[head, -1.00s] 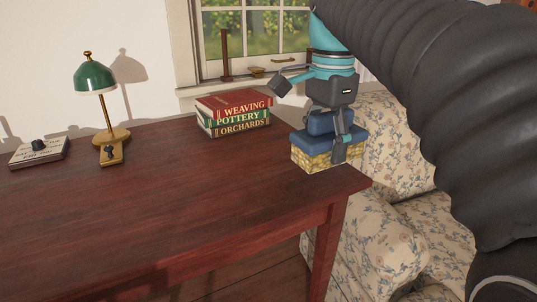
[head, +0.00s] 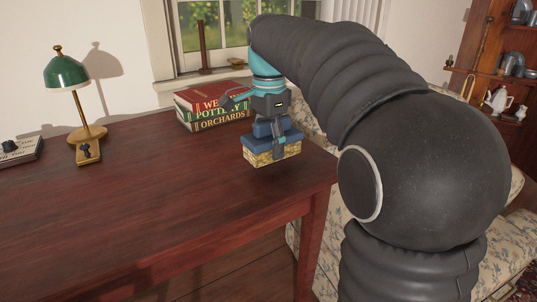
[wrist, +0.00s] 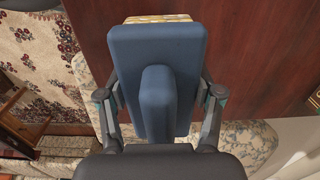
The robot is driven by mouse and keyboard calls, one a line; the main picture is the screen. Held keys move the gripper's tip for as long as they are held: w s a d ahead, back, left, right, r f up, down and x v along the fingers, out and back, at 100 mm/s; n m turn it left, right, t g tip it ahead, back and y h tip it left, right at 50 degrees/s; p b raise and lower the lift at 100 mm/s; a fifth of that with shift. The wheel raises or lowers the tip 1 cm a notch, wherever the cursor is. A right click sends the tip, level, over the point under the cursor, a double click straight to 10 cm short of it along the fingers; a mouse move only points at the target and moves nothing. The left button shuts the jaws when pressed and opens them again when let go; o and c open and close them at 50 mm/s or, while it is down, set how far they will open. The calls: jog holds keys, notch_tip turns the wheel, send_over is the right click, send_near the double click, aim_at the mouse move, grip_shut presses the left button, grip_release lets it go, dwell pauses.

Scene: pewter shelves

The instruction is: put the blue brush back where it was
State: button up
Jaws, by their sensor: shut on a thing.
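The blue brush (head: 258,146) has a blue block body with a raised grip and pale yellow bristles below. My gripper (head: 277,141) is shut on its raised grip, bristles down. In the head view the brush shows over the right end of the dark red table (head: 130,190); whether the bristles touch the top I cannot tell. In the wrist view the brush (wrist: 187,45) fills the middle between the two fingers of my gripper (wrist: 161,98), with the table (wrist: 250,60) behind it and a little bristle edge showing at its far end.
A stack of books (head: 205,120) stands close behind and left of the brush. A flowered sofa (head: 495,250) stands beyond the table's right end. The table's front and middle are clear.

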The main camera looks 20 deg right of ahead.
jog(key=shift+f, duration=1.55)
jog(key=shift+f, duration=0.15)
jog(key=o, duration=1.3)
notch_tip(320, 180, up, 12)
jog(key=shift+r+p, duration=0.15)
jog(key=shift+p, duration=0.85)
jog(key=shift+s, duration=0.1)
jog(key=s+f+n+t, duration=0.1)
jog(key=s+f+n, duration=0.1)
jog(key=s, duration=0.1)
jog(key=s+f+n+t, duration=0.1)
jog(key=s+f+n, duration=0.1)
jog(key=s, duration=0.2)
jog(key=s+f+n, duration=0.2)
jog(key=s, duration=0.2)
jog(key=shift+s+d+n+t, duration=0.1)
jog(key=shift+d+n+t, duration=0.1)
jog(key=shift+n+t, duration=0.2)
jog(key=s+f+n+t, duration=0.1)
jog(key=s+f+n, duration=0.1)
jog(key=s+f, duration=0.1)
jog(key=s+f+n+t, duration=0.1)
jog(key=s+f+n, duration=0.2)
jog(key=f, duration=0.3)
jog(key=s+f+n, duration=0.2)
jog(key=s+f, duration=0.2)
jog(key=s, duration=0.1)
jog(key=shift+s+d+f+n+t, duration=0.1)
jog(key=shift+s+f+n+t, duration=0.1)
jog(key=shift+n+t, duration=0.15)
